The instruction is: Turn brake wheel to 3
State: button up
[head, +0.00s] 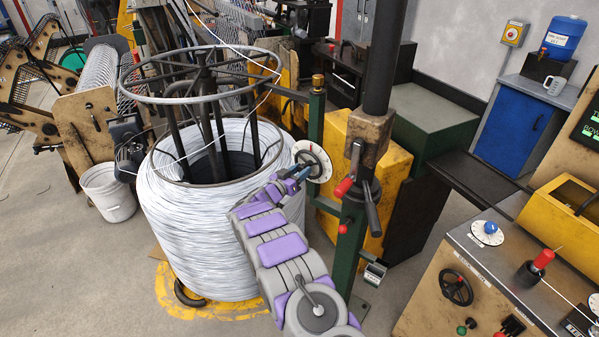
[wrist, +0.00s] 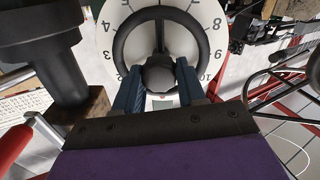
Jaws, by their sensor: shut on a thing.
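The brake wheel is a black ring with a dark centre knob (wrist: 160,74), set in front of a white numbered dial (wrist: 106,42). In the wrist view the numbers run up the left side and down the right side, with 10 at lower right. I cannot tell which number the wheel points to. In the head view the white dial (head: 314,153) stands beside the green post. My gripper (wrist: 159,82) has its two blue fingers on either side of the knob, shut on it. In the head view my gripper (head: 300,178) reaches the dial from below and hides part of the wheel.
A large coil of pale wire (head: 205,235) with a metal frame stands left of my arm. A green post (head: 349,240) with a red-tipped lever (head: 344,187) stands close on the right. A control console (head: 455,285) is at lower right.

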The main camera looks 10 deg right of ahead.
jog(key=c, duration=0.3)
jog(key=shift+a, duration=0.1)
jog(key=m, duration=0.3)
jog(key=shift+r+m+p, duration=0.1)
jog(key=shift+m+p, duration=0.2)
jog(key=shift+m, duration=0.1)
jog(key=m+b, duration=0.1)
jog(key=m, duration=0.3)
jog(key=shift+y, duration=0.4)
jog(key=m+b, duration=0.2)
jog(key=m, duration=0.1)
jog(key=m+b, duration=0.2)
jog(key=m, duration=0.1)
jog(key=m+b, duration=0.2)
jog(key=m, duration=0.1)
jog(key=shift+s+f+b, duration=0.1)
jog(key=shift+f+b, duration=0.2)
jog(key=shift+b, duration=0.1)
jog(key=shift+m, duration=0.3)
